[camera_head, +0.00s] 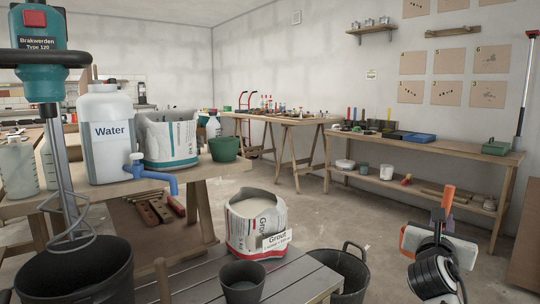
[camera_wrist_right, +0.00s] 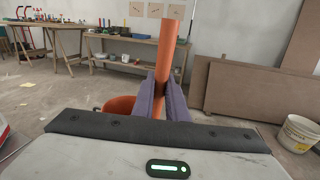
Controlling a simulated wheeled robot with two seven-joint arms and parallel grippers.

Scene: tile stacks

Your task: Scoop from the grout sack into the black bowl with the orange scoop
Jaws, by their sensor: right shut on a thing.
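The grout sack (camera_head: 243,230), white with a red band and an open top, stands on a grey slatted table. Pale grout (camera_head: 258,205) shows inside it. The black bowl (camera_head: 243,283) stands in front of the sack on the same table, and it looks empty. My right gripper (camera_head: 440,215) is at the right of the head view, well apart from the sack and bowl. It is shut on the orange scoop (camera_head: 448,196). In the right wrist view the handle (camera_wrist_right: 172,45) rises between the purple fingers (camera_wrist_right: 165,100), with the scoop's orange head partly hidden below. My left gripper is not in view.
A large black bucket (camera_head: 110,282) with a mixer (camera_head: 38,65) above it is at the left. A black tub (camera_head: 350,275) stands beside the slatted table (camera_head: 300,275). The water container (camera_head: 105,140) and a green pot (camera_head: 224,150) stand on the left bench. The right floor is mostly clear.

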